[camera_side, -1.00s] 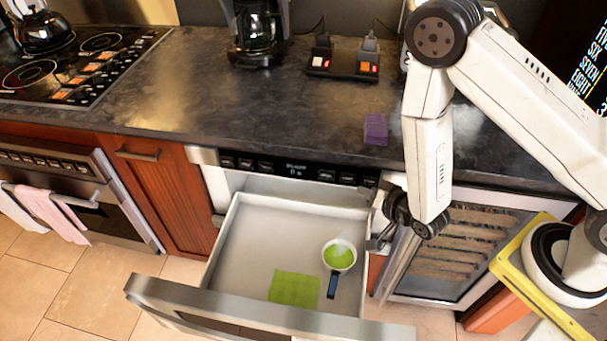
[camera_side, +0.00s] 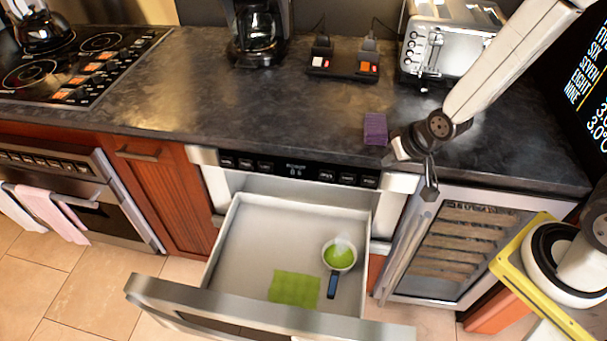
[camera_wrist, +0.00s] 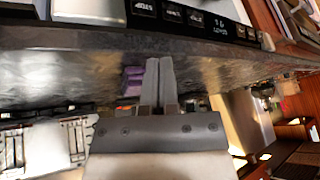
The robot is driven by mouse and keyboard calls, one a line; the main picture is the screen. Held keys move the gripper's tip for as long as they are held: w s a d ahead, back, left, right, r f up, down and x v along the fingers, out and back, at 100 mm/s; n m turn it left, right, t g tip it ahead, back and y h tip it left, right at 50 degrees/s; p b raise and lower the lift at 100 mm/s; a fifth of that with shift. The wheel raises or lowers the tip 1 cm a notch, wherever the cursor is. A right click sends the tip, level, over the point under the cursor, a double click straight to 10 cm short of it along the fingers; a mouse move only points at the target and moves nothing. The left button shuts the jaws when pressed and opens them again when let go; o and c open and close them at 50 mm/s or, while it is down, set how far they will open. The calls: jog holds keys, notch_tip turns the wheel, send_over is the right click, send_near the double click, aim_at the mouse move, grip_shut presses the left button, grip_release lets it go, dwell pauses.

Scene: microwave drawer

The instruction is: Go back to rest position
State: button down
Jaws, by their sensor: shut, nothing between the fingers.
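My gripper (camera_side: 430,182) is at the front edge of the counter, above the wine cooler and to the right of the open microwave drawer (camera_side: 225,245). In the wrist view my gripper's fingers (camera_wrist: 158,75) are together with nothing between them. The drawer is pulled out. Inside it are a white cup (camera_side: 340,256) with green contents and a blue handle, and a flat green cloth (camera_side: 295,289). A faint wisp shows above the cup.
A purple block (camera_side: 375,129) lies on the counter just left of my gripper. A toaster (camera_side: 447,45), a power strip (camera_side: 343,66) and a coffee maker (camera_side: 258,35) stand at the back. The wine cooler (camera_side: 465,245) is below. The counter's left-middle is clear.

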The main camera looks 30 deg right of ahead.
jog(key=s+d+r+n+g, duration=0.2)
jog(key=s+r+g, duration=0.1)
jog(key=s+r, duration=0.2)
jog(key=shift+s+d+r+n, duration=0.3)
jog(key=shift+s+d, duration=0.1)
jog(key=shift+s, duration=0.1)
